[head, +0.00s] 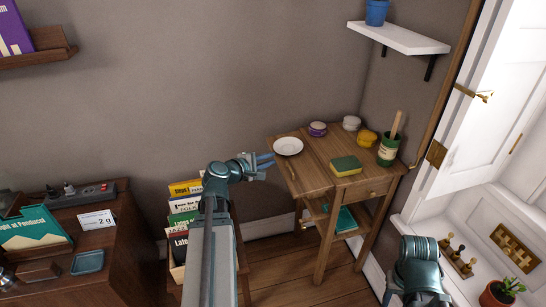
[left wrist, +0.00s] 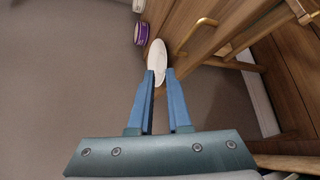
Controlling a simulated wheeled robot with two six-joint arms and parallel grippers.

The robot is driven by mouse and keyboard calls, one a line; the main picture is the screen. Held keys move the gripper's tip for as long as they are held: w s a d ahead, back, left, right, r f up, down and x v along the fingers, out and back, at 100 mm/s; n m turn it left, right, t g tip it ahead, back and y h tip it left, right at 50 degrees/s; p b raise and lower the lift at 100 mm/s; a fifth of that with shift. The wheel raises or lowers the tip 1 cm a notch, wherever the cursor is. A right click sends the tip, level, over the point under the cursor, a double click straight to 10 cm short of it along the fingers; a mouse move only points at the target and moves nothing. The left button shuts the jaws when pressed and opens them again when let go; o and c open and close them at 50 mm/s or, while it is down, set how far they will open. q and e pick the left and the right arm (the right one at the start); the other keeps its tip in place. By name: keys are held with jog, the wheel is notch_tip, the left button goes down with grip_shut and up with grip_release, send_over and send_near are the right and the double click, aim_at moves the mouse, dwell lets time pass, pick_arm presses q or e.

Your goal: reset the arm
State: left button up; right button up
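My left arm reaches up from the bottom of the head view. Its gripper (head: 266,160) is just left of the small wooden table (head: 308,178). A white plate (head: 288,146) lies on the table's left corner.
A sponge (head: 345,166), a green pot (head: 388,150), a yellow jar (head: 367,138) and other jars stand on the table. A dark cabinet (head: 110,250) is at left, with book files (head: 185,203) beside it. A white shelf (head: 400,38) and a door (head: 490,90) are at right.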

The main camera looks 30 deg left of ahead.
pick_arm(q)
jog(key=shift+d, duration=0.1)
jog(key=d+m+g+p, duration=0.1)
jog(key=d, duration=0.2)
jog(key=w+d+r+m+h+p, duration=0.1)
jog(key=d+m+p, duration=0.1)
jog(key=d, duration=0.1)
jog(key=d+m+g+h+p, duration=0.1)
jog(key=d+p, duration=0.1)
jog(key=d, duration=0.2)
jog(key=shift+w+r+m+g, duration=0.25)
jog(key=shift+r+m+g, duration=0.05)
jog(key=shift+r, duration=0.05)
jog(key=s+d+r+m+g+h+p, duration=0.1)
jog(key=s+d+m+g+h+p, duration=0.15)
jog(key=d+m+g+p, duration=0.85)
jog(key=s+d+r+m+y+p, duration=0.3)
jog(key=s+d+m+p, duration=0.1)
jog(key=s+d, duration=0.3)
jog(key=s+d+r+m+g+y+p, duration=0.1)
jog(key=s+d+r+m+y+p, duration=0.3)
jog(key=s+d, duration=0.3)
jog(key=shift+s+d+r+m+p, duration=0.25)
jog(key=shift+d+m+p, duration=0.3)
jog(key=shift+d, duration=0.55)
